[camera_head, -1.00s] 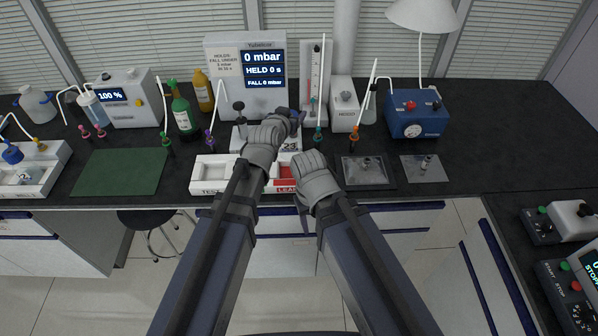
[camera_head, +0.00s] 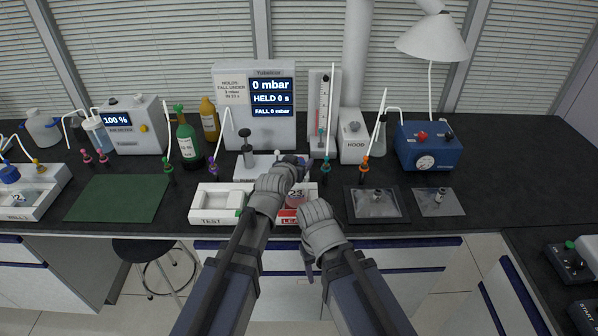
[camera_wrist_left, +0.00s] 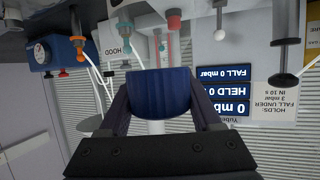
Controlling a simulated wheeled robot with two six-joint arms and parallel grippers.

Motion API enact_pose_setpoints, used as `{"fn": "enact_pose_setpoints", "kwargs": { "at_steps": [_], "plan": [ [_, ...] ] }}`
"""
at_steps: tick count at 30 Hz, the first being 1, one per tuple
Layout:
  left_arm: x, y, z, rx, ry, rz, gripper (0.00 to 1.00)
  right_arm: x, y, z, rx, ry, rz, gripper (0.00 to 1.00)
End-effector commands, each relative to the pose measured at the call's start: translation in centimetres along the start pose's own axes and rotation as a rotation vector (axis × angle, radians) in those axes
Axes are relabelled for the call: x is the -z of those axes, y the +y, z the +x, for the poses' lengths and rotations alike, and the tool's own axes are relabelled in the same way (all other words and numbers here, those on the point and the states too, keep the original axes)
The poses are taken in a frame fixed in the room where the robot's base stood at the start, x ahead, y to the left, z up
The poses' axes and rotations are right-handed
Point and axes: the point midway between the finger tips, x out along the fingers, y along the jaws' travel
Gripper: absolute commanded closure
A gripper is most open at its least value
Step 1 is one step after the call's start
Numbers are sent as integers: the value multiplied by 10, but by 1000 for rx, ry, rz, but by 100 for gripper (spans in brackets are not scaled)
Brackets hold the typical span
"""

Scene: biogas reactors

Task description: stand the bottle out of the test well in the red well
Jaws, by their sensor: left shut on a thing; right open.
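My left gripper (camera_head: 297,168) is shut on the dark blue top of a bottle. That blue top fills the middle of the left wrist view (camera_wrist_left: 160,95). In the head view the bottle's label, reading 23, shows on the bottle (camera_head: 296,194) at the red well (camera_head: 312,190). My left forearm hides part of it, so I cannot tell whether its base touches the well floor. The well's front is marked LEAK. The white test well (camera_head: 207,200), marked TEST, is to the left and looks empty. My right gripper (camera_head: 307,262) is open, low in front of the bench edge.
The pressure display (camera_head: 262,130), reading 0 mbar, stands behind the wells. A green bottle (camera_head: 187,142) and several coloured-tipped tubes stand around. A green mat (camera_head: 117,198) lies left, a dark tray (camera_head: 376,203) right. A blue pump box (camera_head: 429,146) is at the back right.

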Motion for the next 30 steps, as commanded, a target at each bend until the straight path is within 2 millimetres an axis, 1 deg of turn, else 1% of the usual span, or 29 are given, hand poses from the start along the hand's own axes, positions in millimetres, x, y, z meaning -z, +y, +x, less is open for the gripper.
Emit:
{"fn": "enact_pose_setpoints", "kwargs": {
  "at_steps": [1, 4, 13, 17, 18, 25, 26, 30],
  "plan": [
    [-12, 0, 5, 0, 1, 0, 100, 1, -1, 13, 0, 0, 0, 43],
    [-21, 0, 9, 0, 1, 0, 100, 1, -2, 23, 0, 0, 0, 43],
    [-20, 0, 8, 0, 1, 0, 100, 1, -2, 22, 0, 0, 0, 43],
    [-24, 0, 10, 0, 1, 0, 100, 2, -2, 26, 0, 0, 0, 43],
    [-24, 0, 10, 0, 0, 0, 33, 2, -2, 26, 0, 0, 0, 43],
    [-23, 0, 10, 0, 0, 0, 7, 2, -2, 25, 0, 0, 0, 43],
    [-23, 0, 10, 0, 0, 0, 5, 2, -2, 25, 0, 0, 0, 43],
    [-23, 0, 10, 0, 0, 0, 5, 2, -2, 25, 0, 0, 0, 43]
  ]
}}
